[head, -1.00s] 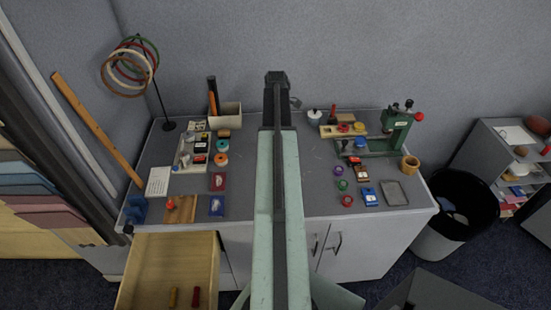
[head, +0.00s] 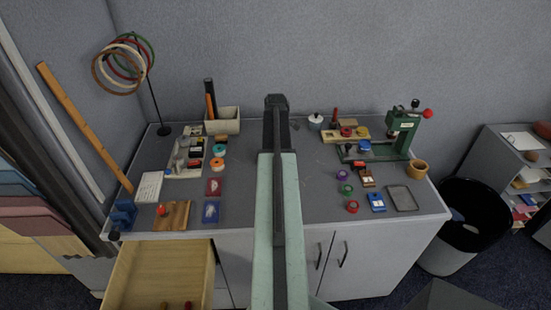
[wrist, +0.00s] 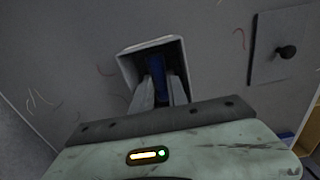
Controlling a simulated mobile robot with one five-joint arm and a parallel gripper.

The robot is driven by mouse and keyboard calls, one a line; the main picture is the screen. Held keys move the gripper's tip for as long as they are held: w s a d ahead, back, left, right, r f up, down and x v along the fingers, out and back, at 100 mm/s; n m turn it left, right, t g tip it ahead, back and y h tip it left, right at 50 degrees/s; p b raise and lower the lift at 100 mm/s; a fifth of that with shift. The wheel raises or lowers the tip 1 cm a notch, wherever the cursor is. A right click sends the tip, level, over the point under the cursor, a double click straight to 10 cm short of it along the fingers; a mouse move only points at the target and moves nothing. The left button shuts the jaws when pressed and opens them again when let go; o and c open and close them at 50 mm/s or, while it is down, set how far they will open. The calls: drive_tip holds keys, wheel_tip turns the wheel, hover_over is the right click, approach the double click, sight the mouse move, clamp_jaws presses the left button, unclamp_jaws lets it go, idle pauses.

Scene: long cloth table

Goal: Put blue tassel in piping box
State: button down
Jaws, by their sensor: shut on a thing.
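In the wrist view, my gripper (wrist: 162,92) is shut on a narrow, dark blue thing (wrist: 157,66), which looks like the blue tassel. The fingers and the blue thing overlap a pale-rimmed box with a dark inside (wrist: 122,62). It may be the piping box; I cannot tell how deep the blue thing sits in it. In the head view, my arm runs up the middle to its dark end (head: 277,105) over the back of the table. The fingertips, the blue thing and that box are hidden behind it there.
The grey table (head: 250,205) has small goods left and right of my arm. A pale bin (head: 224,122) and a ring stand (head: 160,128) are at the back left, a green press (head: 402,135) at the right. An open drawer (head: 140,275) juts out at front left.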

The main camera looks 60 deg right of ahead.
drive_tip(key=shift+f, duration=0.2)
drive_tip(key=c, duration=1.6)
unclamp_jaws()
drive_tip(key=shift+r, duration=0.15)
wheel_tip(320, 180, up, 12)
drive_tip(key=p, duration=1.2)
drive_tip(key=shift+r, duration=0.1)
